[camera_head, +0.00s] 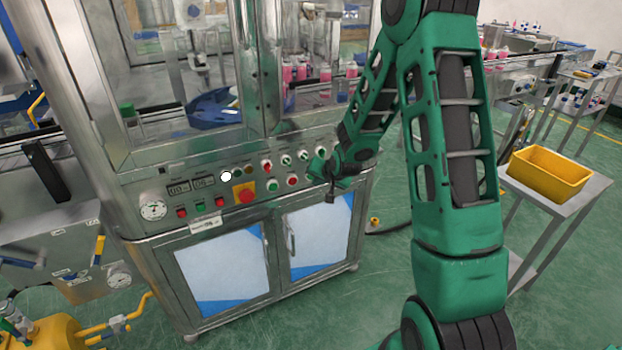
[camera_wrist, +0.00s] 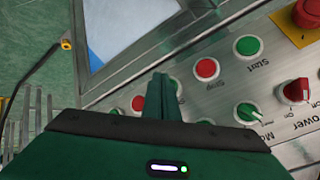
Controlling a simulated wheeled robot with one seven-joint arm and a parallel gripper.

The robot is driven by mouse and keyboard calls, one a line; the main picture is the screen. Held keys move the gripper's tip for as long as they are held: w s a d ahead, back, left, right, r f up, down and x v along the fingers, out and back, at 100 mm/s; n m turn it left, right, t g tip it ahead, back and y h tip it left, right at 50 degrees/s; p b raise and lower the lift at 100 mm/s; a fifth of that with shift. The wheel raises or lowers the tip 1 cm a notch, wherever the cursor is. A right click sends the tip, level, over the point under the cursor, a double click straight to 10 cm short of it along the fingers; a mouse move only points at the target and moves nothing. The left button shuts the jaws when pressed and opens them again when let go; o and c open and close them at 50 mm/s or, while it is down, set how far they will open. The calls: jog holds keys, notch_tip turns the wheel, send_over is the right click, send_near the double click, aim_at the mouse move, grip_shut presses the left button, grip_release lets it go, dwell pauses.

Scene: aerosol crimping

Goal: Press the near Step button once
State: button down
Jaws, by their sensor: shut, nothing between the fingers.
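In the wrist view my gripper (camera_wrist: 165,82) is shut and empty, its fingertips over the control panel. A green button (camera_wrist: 247,45) labelled Start and a red button (camera_wrist: 207,68) lie to its right; the red one's label is upside down and small. Another red button (camera_wrist: 138,103) lies just left of the fingers. Something green shows beside the fingertips, and I cannot tell whether it is a button. No Step label is clearly legible. In the head view my gripper (camera_head: 317,168) is at the right part of the panel (camera_head: 160,182); contact cannot be judged.
A red emergency stop on a yellow plate (camera_head: 245,193) sits left of the Start button. A pressure gauge (camera_head: 153,209) is at the panel's left. A yellow bin (camera_head: 550,172) stands at the right.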

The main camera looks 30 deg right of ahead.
jog(key=shift+w, duration=0.15)
jog(key=shift+w, duration=0.2)
jog(key=shift+w+r, duration=0.1)
jog(key=shift+w, duration=0.3)
dwell(0.9)
jog(key=shift+s, duration=0.8)
jog(key=shift+s+d, duration=0.1)
jog(key=shift+s, duration=2.4)
